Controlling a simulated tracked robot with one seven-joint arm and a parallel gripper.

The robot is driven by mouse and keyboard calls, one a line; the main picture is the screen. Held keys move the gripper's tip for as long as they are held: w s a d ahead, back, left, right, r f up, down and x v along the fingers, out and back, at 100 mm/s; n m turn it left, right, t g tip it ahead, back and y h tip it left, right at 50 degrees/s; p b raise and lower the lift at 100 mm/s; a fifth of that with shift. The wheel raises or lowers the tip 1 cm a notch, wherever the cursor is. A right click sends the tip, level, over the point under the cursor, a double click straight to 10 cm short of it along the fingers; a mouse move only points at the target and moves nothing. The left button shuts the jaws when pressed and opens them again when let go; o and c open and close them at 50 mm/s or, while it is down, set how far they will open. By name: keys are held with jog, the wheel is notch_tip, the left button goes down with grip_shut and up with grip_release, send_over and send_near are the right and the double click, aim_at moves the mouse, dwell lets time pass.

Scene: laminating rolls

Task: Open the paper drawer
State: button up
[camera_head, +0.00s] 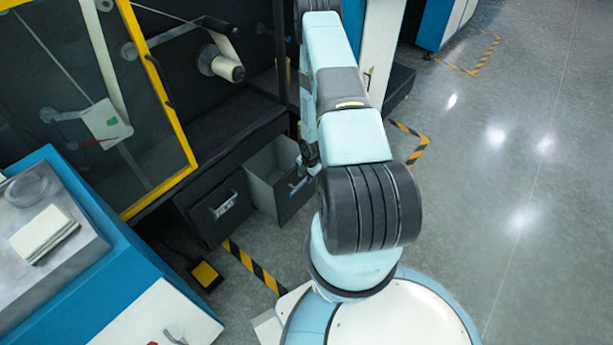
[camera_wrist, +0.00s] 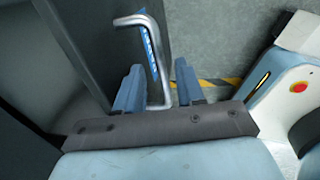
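A dark-fronted drawer (camera_head: 262,191) stands pulled out of the black machine base, left of my arm in the head view. Its grey inside shows and looks empty where visible. In the wrist view its front panel (camera_wrist: 90,40) carries a bent metal handle (camera_wrist: 128,21) with a blue label, too small to read. My gripper (camera_wrist: 158,75) is at this handle, with one blue finger on each side of its lower part. A gap shows between the fingers and the bar, so the fingers look open. In the head view my arm partly hides the gripper (camera_head: 308,160).
A shut drawer (camera_head: 215,208) with its own handle is left of the open one. A blue cabinet (camera_head: 95,235) stands at front left. A yellow-framed door (camera_head: 165,100) is above the drawers. A yellow pedal (camera_head: 205,274) lies on the floor. Floor at right is clear.

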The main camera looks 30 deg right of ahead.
jog(key=shift+c, duration=0.3)
grip_shut()
dwell(0.5)
